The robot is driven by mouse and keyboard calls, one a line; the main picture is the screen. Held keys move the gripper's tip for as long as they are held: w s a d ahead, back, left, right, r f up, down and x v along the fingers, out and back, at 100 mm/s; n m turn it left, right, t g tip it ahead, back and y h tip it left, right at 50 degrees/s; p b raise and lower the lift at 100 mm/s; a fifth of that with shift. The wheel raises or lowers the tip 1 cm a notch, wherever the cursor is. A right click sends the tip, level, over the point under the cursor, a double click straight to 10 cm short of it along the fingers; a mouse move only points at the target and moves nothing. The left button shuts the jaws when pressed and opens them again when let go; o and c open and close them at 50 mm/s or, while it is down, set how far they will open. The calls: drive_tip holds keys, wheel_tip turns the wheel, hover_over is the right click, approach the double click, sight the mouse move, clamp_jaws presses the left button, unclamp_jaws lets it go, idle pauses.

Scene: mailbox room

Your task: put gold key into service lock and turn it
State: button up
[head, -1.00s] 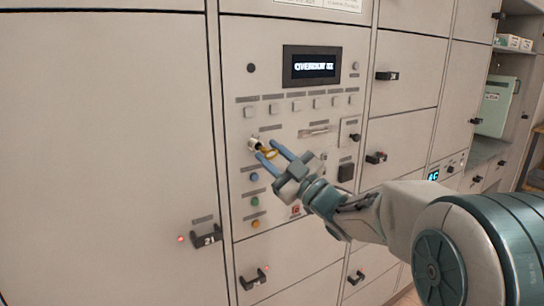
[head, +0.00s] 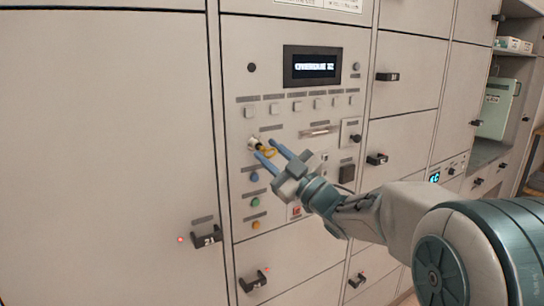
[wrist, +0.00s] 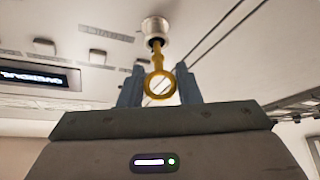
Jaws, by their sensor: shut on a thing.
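The gold key (head: 269,153) is held between the two blue fingers of my gripper (head: 266,149), in front of the panel. In the wrist view its ring-shaped bow (wrist: 160,85) faces the camera between the fingertips, and its shaft points at the service lock (wrist: 155,27). The lock is a round silver cylinder, also seen in the head view (head: 253,143). The shaft's end meets the dark face of the lock; how deep it sits I cannot tell.
The panel carries a lit display (head: 312,66), a row of square buttons above the lock, and coloured round buttons below it. A dark handle (head: 206,238) with a red light juts out at lower left. Another handle (head: 253,281) is below.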

drive_tip(key=shift+w+a+b, duration=0.55)
drive_tip(key=shift+w+b, duration=0.1)
drive_tip(key=shift+w, duration=0.15)
idle(1.5)
